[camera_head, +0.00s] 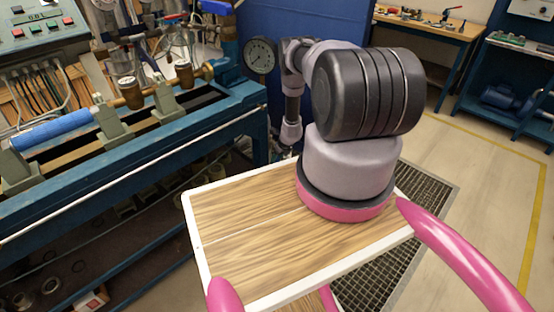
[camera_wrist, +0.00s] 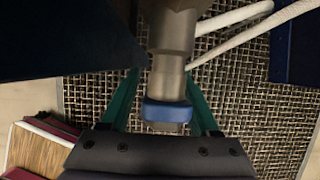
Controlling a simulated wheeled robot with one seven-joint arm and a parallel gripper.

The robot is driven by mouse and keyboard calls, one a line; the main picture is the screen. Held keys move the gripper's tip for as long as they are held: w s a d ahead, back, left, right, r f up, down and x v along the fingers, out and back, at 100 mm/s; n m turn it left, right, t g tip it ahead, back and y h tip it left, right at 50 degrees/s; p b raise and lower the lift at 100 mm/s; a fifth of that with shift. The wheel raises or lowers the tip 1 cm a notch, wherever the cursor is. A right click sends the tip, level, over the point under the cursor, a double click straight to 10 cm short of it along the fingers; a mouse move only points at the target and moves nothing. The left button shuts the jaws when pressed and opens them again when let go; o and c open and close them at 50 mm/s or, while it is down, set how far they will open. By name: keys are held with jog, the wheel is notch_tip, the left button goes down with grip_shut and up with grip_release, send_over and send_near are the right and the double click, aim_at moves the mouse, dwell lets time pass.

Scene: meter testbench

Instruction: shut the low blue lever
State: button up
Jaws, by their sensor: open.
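My gripper (camera_wrist: 161,78) is open in the wrist view, its two green fingers apart on either side of a grey metal fitting (camera_wrist: 172,60). A blue band (camera_wrist: 167,111) wraps the near end of this fitting, between the fingers. I cannot tell whether this band is the low blue lever or whether a finger touches the fitting. In the head view my gripper is small and dark below my wrist, by the bench's right end, and its fingers are not clear. A blue handle (camera_head: 216,7) shows high on the bench; no low blue lever is clearly visible there.
The blue bench (camera_head: 150,160) with pipes fills the left, and a round gauge (camera_head: 259,55) stands at its right end. In the wrist view, pale hoses (camera_wrist: 235,35) cross a floor grating (camera_wrist: 270,110). Clear floor lies to the right in the head view.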

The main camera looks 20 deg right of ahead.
jog(key=shift+f, duration=0.15)
grip_shut()
jog(key=shift+w, duration=0.15)
dwell(1.3)
